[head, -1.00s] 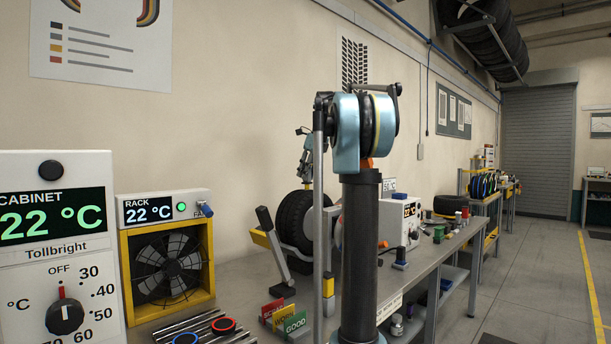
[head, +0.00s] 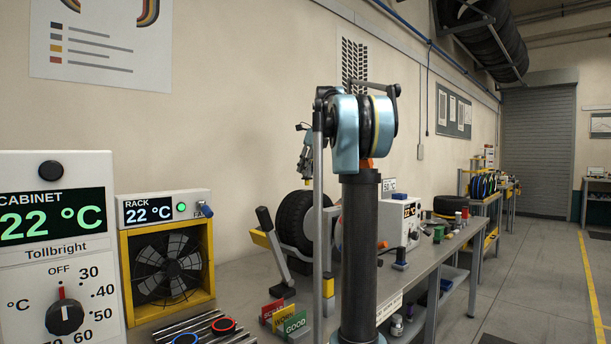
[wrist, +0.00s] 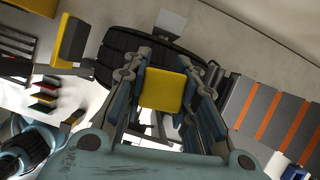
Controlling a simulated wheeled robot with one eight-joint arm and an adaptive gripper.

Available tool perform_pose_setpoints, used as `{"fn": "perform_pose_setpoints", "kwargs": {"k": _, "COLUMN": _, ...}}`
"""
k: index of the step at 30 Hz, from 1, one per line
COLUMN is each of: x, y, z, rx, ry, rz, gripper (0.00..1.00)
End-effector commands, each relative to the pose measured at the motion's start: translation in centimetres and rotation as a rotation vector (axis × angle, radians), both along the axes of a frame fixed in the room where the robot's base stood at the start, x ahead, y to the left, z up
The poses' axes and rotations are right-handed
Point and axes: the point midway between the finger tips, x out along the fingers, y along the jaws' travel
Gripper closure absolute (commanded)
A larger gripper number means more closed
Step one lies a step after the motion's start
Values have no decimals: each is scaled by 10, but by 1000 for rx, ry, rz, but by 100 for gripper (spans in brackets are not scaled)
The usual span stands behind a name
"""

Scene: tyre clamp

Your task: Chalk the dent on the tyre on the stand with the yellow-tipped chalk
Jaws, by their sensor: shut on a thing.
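The tyre (head: 294,218) stands upright on its stand on the bench, partly hidden by my arm in the head view. Its black tread (wrist: 120,48) also shows beyond my gripper in the wrist view. My gripper (wrist: 165,92) is shut on the yellow-tipped chalk (wrist: 162,90), whose square yellow end faces the wrist camera. In the head view my gripper (head: 306,165) is small, above and close to the tyre. I cannot tell whether the chalk touches the tyre. I cannot make out the dent.
A yellow-framed fan (head: 168,262) and a cabinet control box (head: 58,250) stand at the left. A grey lever (head: 272,245) is beside the tyre. Small sorting signs (head: 290,322) stand in front. A white box with a display (head: 402,222) is farther right on the bench.

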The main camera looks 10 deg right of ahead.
Motion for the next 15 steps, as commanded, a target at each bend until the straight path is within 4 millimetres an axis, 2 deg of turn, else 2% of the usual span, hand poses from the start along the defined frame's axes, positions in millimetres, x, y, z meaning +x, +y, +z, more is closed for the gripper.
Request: {"fn": "perform_pose_setpoints", "kwargs": {"k": 15, "x": 0, "y": 0, "z": 30, "rx": 0, "ry": 0, "rz": 0, "gripper": 96}}
